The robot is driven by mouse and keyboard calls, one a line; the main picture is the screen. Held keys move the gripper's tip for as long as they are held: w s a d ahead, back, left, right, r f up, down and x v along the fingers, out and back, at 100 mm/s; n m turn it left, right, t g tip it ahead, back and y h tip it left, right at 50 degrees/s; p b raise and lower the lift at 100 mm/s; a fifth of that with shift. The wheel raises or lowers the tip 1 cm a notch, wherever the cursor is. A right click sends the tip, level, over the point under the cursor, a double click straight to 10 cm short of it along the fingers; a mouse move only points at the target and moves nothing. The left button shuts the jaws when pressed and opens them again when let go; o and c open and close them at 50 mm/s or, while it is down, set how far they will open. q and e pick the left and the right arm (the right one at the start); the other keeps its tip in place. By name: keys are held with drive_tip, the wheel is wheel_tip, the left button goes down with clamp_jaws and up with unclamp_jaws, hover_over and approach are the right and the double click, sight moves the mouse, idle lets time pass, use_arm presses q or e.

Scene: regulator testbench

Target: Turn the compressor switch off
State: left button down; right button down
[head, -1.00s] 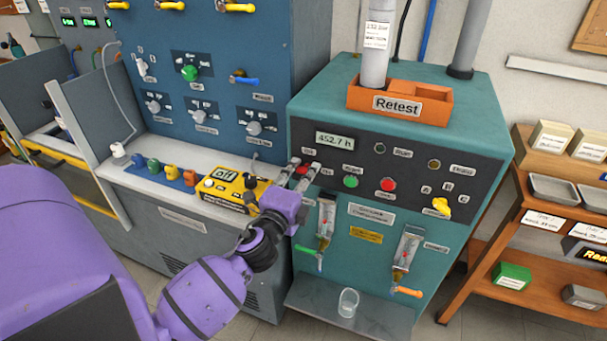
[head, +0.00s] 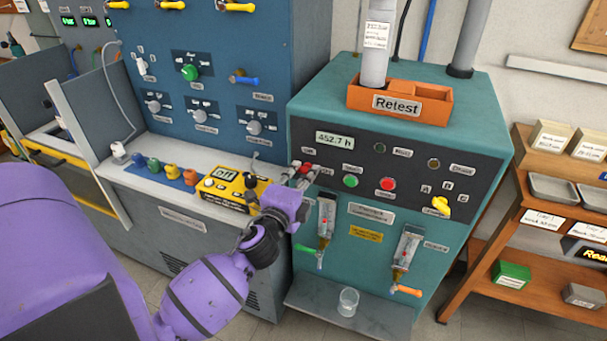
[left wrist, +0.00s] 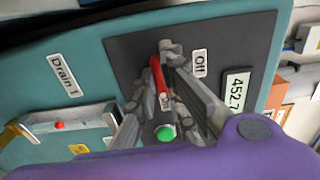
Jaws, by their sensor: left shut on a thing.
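The compressor switch is a red lever (left wrist: 158,80) on the dark panel of the teal cabinet. An "Off" label (left wrist: 199,63) and an "On" label (left wrist: 165,102) sit beside it. In the head view the lever (head: 305,169) shows small, partly covered by my gripper. My left gripper (head: 300,172) reaches the panel from the front left and is shut on the lever; in the left wrist view its two fingers (left wrist: 157,86) lie on either side of it. I cannot tell which label the lever points to. My right gripper is out of view.
A green button (head: 351,181) and a red button (head: 387,184) are close to the right of the lever. A yellow multimeter-like box (head: 232,187) stands on the bench at left. A glass (head: 348,301) stands on the low shelf.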

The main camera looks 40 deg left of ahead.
use_arm(q)
drive_tip(key=n+p, duration=0.1)
drive_tip(key=n, duration=0.3)
drive_tip(key=shift+r+n, duration=0.1)
drive_tip(key=shift+n, duration=0.2)
drive_tip(key=n+p, duration=0.2)
drive_tip(key=n, duration=0.3)
drive_tip(key=shift+r, duration=0.1)
drive_tip(key=n+p, duration=0.1)
drive_tip(key=n, duration=0.2)
drive_tip(key=shift+n+p, duration=0.3)
drive_tip(key=shift+n, duration=0.1)
drive_tip(key=shift+n+p, duration=0.3)
drive_tip(key=shift+n, duration=1.1)
drive_tip(key=shift+n+p, duration=0.35)
drive_tip(key=shift+n, duration=0.25)
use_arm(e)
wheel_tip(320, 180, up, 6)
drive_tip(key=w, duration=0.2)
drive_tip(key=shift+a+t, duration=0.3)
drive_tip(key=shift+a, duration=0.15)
use_arm(q)
drive_tip(key=shift+f, duration=0.2)
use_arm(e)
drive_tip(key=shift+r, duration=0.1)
